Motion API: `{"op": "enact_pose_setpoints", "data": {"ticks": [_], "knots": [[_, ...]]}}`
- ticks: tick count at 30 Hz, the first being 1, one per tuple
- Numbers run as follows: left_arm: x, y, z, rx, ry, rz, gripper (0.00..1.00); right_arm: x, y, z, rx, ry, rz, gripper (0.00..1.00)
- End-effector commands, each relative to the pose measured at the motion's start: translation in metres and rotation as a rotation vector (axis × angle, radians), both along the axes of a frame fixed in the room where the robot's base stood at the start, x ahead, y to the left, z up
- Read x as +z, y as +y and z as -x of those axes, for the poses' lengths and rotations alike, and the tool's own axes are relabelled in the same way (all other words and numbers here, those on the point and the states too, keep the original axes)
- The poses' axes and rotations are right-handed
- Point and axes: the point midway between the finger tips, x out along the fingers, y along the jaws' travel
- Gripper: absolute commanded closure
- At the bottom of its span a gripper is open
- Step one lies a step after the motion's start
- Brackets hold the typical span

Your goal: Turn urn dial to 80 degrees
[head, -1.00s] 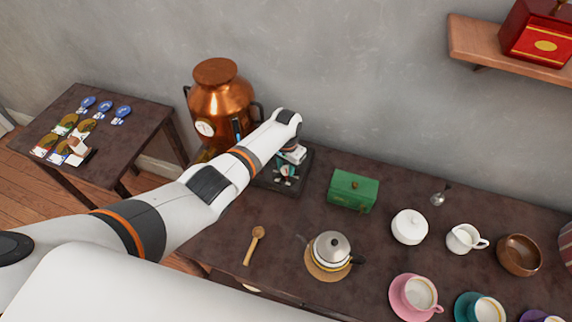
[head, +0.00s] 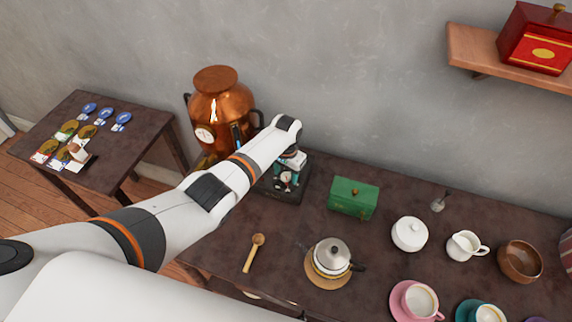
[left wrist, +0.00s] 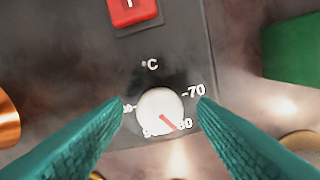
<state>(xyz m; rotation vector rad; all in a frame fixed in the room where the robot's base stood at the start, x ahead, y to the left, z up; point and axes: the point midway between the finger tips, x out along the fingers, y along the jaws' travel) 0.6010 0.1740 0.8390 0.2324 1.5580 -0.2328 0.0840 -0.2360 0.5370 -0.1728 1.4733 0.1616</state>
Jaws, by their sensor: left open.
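The copper urn (head: 220,105) stands at the back left of the dark table, next to a black control base (head: 283,195). In the left wrist view the white round dial (left wrist: 158,105) sits on the dark panel (left wrist: 190,62) under a "°C" mark. Its red pointer aims down and right, at the partly covered 80 mark. The 70 mark is to the right, and the left mark is partly hidden. My left gripper (left wrist: 160,103) is open, its teal fingers on either side of the dial with gaps between. It also shows in the head view (head: 288,172). My right gripper is not in view.
A red switch (left wrist: 132,8) is on the panel above the dial. A green box (head: 353,197) stands right of the base. A teapot (head: 332,254), wooden spoon (head: 254,252), white lidded bowl (head: 409,234) and cups lie nearer and to the right. A side table (head: 120,160) is at left.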

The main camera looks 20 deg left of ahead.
Motion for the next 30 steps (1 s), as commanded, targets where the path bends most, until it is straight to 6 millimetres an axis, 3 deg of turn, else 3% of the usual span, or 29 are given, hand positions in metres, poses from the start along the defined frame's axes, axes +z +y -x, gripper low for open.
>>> {"op": "enact_pose_setpoints", "data": {"ticks": [9, 19, 24, 30], "knots": [[0.047, 0.001, -0.001, 0.000, -0.004, 0.000, 0.47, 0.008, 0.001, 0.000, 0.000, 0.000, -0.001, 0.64], [0.103, 0.000, -0.001, 0.001, -0.004, 0.000, 0.47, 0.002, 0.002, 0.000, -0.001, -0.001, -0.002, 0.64], [0.116, 0.000, 0.000, 0.001, -0.001, 0.000, 0.47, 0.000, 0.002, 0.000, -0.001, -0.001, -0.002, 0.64], [0.118, 0.000, 0.000, 0.001, 0.000, 0.000, 0.47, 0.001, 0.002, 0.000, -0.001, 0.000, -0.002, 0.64]]}}
